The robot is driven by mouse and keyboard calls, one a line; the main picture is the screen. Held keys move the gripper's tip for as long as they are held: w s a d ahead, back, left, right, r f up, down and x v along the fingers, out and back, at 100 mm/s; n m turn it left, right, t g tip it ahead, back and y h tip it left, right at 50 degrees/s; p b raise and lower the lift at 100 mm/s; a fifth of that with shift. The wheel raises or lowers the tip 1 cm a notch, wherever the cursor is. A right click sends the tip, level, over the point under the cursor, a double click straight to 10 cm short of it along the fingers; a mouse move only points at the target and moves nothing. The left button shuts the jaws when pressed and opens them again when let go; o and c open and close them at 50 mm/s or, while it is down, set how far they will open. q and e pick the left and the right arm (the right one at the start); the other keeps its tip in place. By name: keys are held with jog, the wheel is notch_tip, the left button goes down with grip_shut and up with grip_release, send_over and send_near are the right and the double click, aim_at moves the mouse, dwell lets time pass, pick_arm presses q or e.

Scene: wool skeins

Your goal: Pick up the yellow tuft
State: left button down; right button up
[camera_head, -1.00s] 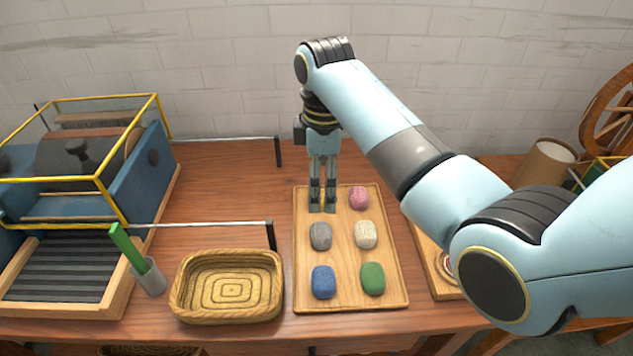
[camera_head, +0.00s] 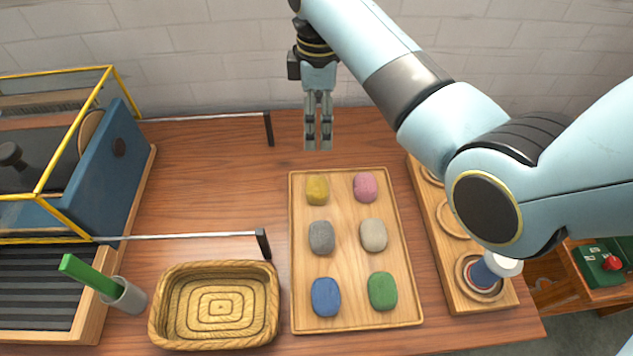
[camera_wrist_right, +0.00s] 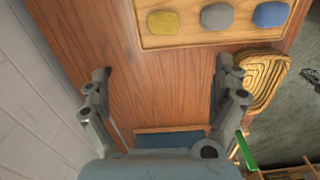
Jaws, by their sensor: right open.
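The yellow tuft (camera_head: 317,189) lies in the far left corner of a wooden tray (camera_head: 347,259). It also shows near the top of the right wrist view (camera_wrist_right: 163,22). My right gripper (camera_head: 318,147) points down beyond the tray's far edge, behind the yellow tuft in the head view and apart from it. In the right wrist view my right gripper (camera_wrist_right: 162,70) has its fingers wide apart, with bare table between them and nothing held. My left gripper is not in view.
Pink (camera_head: 365,186), grey (camera_head: 321,237), cream (camera_head: 373,235), blue (camera_head: 326,296) and green (camera_head: 383,290) tufts share the tray. A woven basket (camera_head: 160,309) stands to its left. A wooden holder (camera_head: 437,237) lies to its right. Table between tray and blue machine (camera_head: 105,165) is largely clear.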

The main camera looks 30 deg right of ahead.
jog(key=b, duration=0.9)
send_near(317, 185)
notch_tip(317, 185, down, 4)
jog(key=shift+d+f, duration=0.15)
jog(key=shift+f, duration=0.05)
notch_tip(317, 185, down, 6)
jog(key=shift+w+b, duration=0.1)
jog(key=shift+b, duration=0.4)
jog(key=c, duration=0.9)
